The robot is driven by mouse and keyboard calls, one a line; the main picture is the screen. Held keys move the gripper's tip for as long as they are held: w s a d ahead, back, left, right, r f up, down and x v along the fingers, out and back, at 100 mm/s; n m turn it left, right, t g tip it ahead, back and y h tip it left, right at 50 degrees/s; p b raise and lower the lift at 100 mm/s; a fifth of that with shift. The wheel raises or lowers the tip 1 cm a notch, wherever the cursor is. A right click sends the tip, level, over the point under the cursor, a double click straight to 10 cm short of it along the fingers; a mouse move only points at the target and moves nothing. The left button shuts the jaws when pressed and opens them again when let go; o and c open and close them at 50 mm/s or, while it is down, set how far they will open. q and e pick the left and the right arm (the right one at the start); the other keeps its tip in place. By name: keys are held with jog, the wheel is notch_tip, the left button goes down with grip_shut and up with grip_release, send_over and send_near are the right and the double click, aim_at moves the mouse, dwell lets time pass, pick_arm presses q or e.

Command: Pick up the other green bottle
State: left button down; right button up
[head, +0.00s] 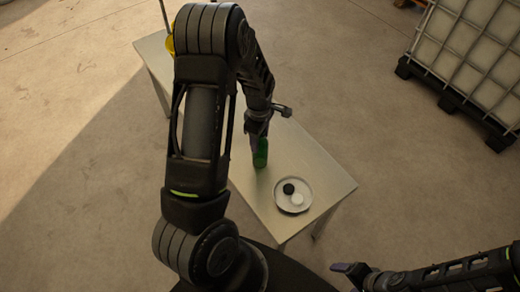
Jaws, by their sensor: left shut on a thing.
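A green bottle (261,153) stands upright on the table (319,161), left of a round plate. My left gripper (257,137) comes down from above and is shut on the bottle's upper part. The gripper and arm hide the top of the bottle. My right gripper (352,270) is at the bottom right, off the table and away from the bottle; its fingers are too small and dark to tell open from shut. I see no second green bottle; my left arm covers part of the table.
A plate (294,206) with a black round thing (289,188) and a white one (297,199) sits near the table's front corner. A yellow thing (170,45) shows at the far left end. A caged white container (468,50) stands on a dark pallet at the upper right.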

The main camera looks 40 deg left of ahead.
pick_arm(q)
jog(key=shift+r, duration=0.15)
notch_tip(320, 180, up, 10)
jog(key=shift+f+b, duration=0.1)
jog(key=shift+b, duration=0.4)
dwell(0.6)
